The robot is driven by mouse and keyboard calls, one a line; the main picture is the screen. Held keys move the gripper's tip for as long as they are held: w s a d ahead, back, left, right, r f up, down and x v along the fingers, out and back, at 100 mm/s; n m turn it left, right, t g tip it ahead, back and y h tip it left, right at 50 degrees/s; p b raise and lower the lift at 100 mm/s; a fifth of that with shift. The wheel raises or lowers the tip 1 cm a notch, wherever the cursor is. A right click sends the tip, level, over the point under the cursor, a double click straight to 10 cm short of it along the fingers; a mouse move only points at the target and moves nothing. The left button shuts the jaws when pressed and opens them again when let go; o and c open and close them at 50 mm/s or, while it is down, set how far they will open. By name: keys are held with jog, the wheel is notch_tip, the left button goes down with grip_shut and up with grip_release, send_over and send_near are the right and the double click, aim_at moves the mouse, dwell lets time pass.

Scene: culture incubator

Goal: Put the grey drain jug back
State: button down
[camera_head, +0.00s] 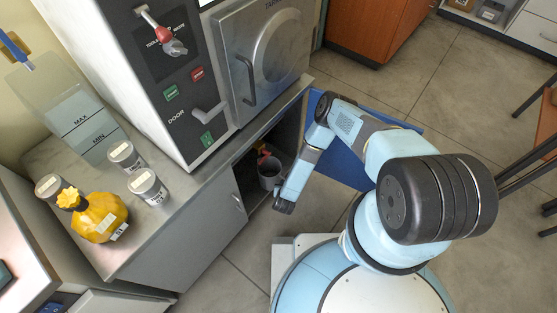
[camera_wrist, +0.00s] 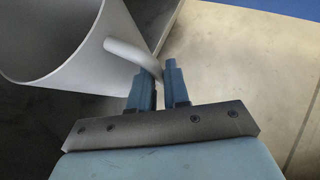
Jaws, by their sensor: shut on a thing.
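The grey drain jug (camera_head: 268,177) shows in the head view in the open bay of the low cabinet, just inside its front opening. In the wrist view the jug (camera_wrist: 50,45) fills the upper left, with its open mouth and curved handle (camera_wrist: 125,50) in sight. My gripper (camera_wrist: 157,78) is shut on the handle, whose end passes between the two blue fingers. In the head view my arm reaches down to the front of the bay, and the fingers are hidden or too small to make out. The jug's base and what it rests on are hard to tell.
The incubator (camera_head: 150,75) stands on the cabinet top above the bay. Red parts (camera_head: 262,153) show behind the jug. A closed grey cabinet door (camera_head: 205,235) is left of the opening, and a blue panel (camera_head: 345,168) is right of it. Yellow and clear containers stand at left.

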jog(key=shift+w+d+f, duration=0.1)
jog(key=shift+w+f, duration=0.45)
jog(key=shift+w, duration=2.25)
jog(key=shift+w+d+f, duration=0.1)
jog(key=shift+w+f, duration=0.5)
jog(key=shift+w, duration=2.15)
jog(key=shift+w+d+f, duration=0.1)
jog(key=shift+w+f, duration=0.45)
jog(key=shift+w, duration=2.25)
jog(key=c, duration=1.1)
grip_release()
jog(key=shift+s, duration=0.15)
jog(key=v, duration=1.1)
jog(key=shift+s+r, duration=0.25)
